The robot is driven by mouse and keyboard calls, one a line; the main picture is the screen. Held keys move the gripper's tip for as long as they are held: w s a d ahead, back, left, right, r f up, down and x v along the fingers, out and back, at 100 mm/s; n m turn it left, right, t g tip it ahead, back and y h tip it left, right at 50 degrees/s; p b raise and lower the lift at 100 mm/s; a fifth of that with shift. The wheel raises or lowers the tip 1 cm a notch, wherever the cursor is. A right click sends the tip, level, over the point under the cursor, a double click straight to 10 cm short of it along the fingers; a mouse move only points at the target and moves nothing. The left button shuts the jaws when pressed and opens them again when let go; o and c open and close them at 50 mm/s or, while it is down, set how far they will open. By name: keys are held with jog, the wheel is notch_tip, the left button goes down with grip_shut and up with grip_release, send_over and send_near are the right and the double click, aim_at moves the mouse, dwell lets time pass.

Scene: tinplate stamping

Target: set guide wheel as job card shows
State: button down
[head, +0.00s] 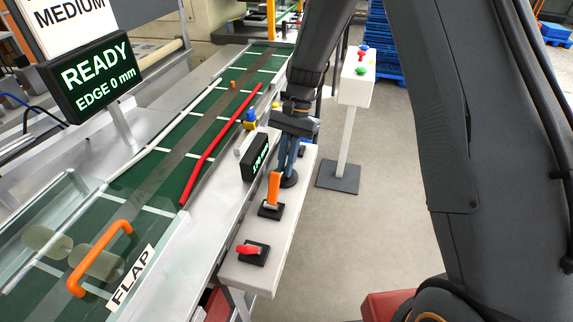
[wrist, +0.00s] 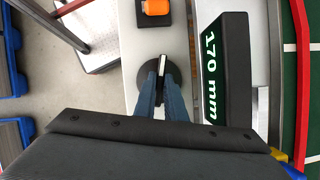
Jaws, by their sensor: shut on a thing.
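The guide wheel is a dark round disc (head: 288,183) on the pale control ledge; it also shows in the wrist view (wrist: 146,84). My gripper (head: 289,168) points down onto it, its blue fingers shut on the wheel's middle grip. In the wrist view my gripper (wrist: 161,78) has a white-topped bar between the fingertips. The black readout (head: 256,156) beside the wheel shows 170 mm in the wrist view (wrist: 225,70). A white card (head: 70,22), cut off at the top, reads MEDIUM. A black screen (head: 95,78) below reads READY, EDGE 0 mm.
An orange lever (head: 273,190) and a red knob (head: 249,249) stand on the ledge nearer me. A red guide rail (head: 222,140) runs along the green belt (head: 160,175). A clear flap has an orange handle (head: 98,258). A button pedestal (head: 357,75) stands right; floor there is clear.

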jog(key=shift+a+n+h, duration=0.1)
jog(key=shift+n+h, duration=0.4)
jog(key=shift+n, duration=0.7)
jog(key=shift+g, duration=0.3)
jog(key=c, duration=1.8)
grip_release()
jog(key=shift+w+r, duration=0.1)
jog(key=shift+b+v, duration=1.2)
jog(key=shift+v, duration=2.65)
